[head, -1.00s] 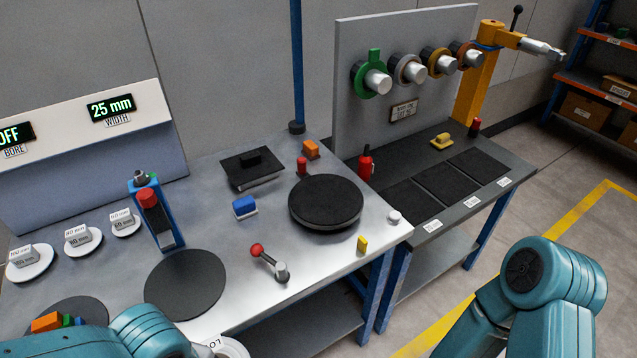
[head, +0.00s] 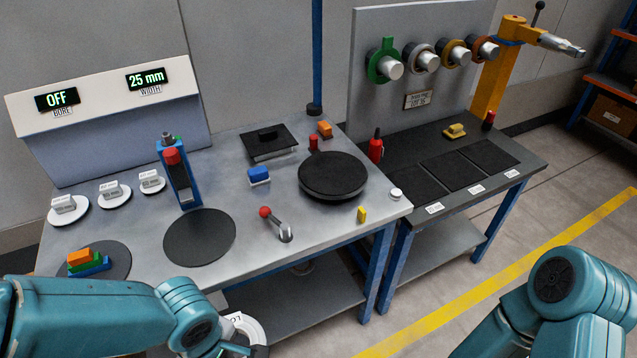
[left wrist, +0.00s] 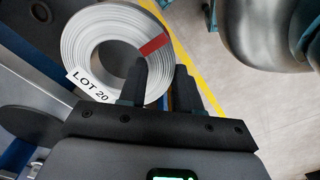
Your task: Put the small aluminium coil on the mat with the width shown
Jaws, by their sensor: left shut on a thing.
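The silver-grey aluminium coil (left wrist: 112,50) has a red band and a "LOT 20" label in the left wrist view. Its white edge (head: 254,326) shows at the bottom of the head view, off the front of the main bench. My left gripper (left wrist: 162,72) is shut on the coil's ring wall at its right side. The width display (head: 146,80) reads 25 mm. Three dark mats (head: 452,165) lie side by side on the right bench, with small labels I cannot read. My right gripper is out of view.
The main bench holds a black turntable disc (head: 333,174), a red-knobbed lever (head: 276,224), a blue-red post tool (head: 179,172) and a flat dark disc (head: 199,237). A red bottle (head: 376,146) and yellow piece (head: 454,131) stand behind the mats. The mats look bare.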

